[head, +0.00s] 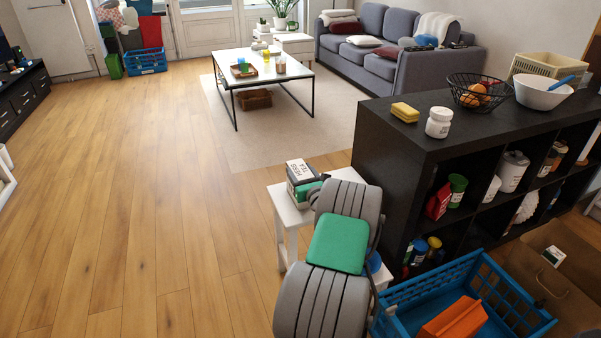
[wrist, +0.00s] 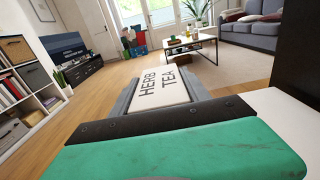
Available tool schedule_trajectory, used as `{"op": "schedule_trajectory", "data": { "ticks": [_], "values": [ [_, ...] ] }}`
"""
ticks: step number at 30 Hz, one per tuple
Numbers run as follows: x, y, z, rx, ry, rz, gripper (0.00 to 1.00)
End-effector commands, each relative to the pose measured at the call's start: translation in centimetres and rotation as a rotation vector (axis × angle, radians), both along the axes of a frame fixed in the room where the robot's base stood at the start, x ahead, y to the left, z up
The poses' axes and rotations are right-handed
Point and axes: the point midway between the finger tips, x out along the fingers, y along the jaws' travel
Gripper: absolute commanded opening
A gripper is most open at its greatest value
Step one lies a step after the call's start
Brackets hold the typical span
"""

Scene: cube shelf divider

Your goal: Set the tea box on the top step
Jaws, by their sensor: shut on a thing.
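The tea box (head: 297,172) has a white face with dark lettering and a green lower part. My gripper (head: 308,188) is shut on it, over the top step of a white step stool (head: 283,205) in the head view. I cannot tell whether the box touches the step; my gripper and arm hide part of both. In the wrist view, the tea box (wrist: 163,90) shows its "HERB TEA" face between the grey fingers of my gripper (wrist: 163,98). A white surface shows at the right there.
A dark cube shelf (head: 415,145) stands close at the right, with a yellow sponge (head: 405,112), a white jar (head: 439,123) and a wire fruit basket (head: 470,97) on top. A blue crate (head: 400,312) is at the front right. The wooden floor at the left is clear.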

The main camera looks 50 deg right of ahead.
Motion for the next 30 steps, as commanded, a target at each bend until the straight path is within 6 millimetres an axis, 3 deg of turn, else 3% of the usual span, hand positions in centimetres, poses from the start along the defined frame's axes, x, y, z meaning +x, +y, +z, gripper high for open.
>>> {"op": "schedule_trajectory", "data": {
  "ticks": [9, 18, 30],
  "values": [
    [0.0, 0.0, -0.1, 0.0, 0.0, 0.0, 0.76],
    [-0.2, 0.1, 0.4, 0.001, -0.001, -0.001, 0.76],
    [-8.3, 4.7, 0.5, 0.004, -0.001, -0.005, 0.76]
  ]
}}
